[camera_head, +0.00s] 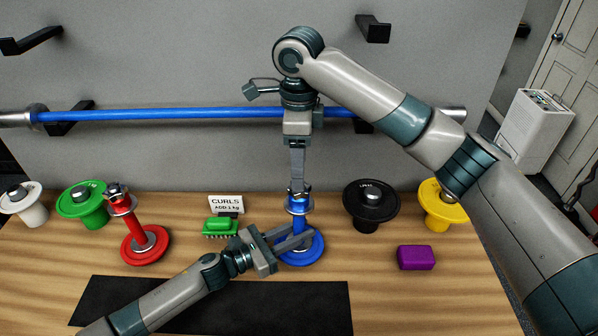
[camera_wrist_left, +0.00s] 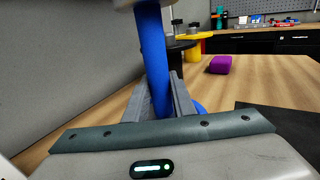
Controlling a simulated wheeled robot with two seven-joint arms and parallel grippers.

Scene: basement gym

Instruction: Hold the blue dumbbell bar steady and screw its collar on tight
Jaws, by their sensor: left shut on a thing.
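The blue dumbbell bar (camera_head: 298,222) stands upright on its blue plate (camera_head: 312,250) on the wooden bench. My left gripper (camera_head: 301,239) reaches in low from the left and is shut on the bar. In the left wrist view the bar (camera_wrist_left: 152,55) rises between the gripper's two fingers (camera_wrist_left: 160,100). The metal collar (camera_head: 298,193) is at the top of the bar. My right gripper (camera_head: 297,186) points straight down at the collar from above. Its fingers line up edge-on, so their gap and any contact are hidden, as is how far the collar is threaded.
A red dumbbell (camera_head: 145,243) stands left, with a green brush (camera_head: 220,227) and a sign (camera_head: 226,204) nearby. A black weight (camera_head: 371,200), yellow weight (camera_head: 440,210) and purple block (camera_head: 415,257) are right. A dark mat (camera_head: 220,306) lies in front. A blue barbell (camera_head: 180,114) hangs behind.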

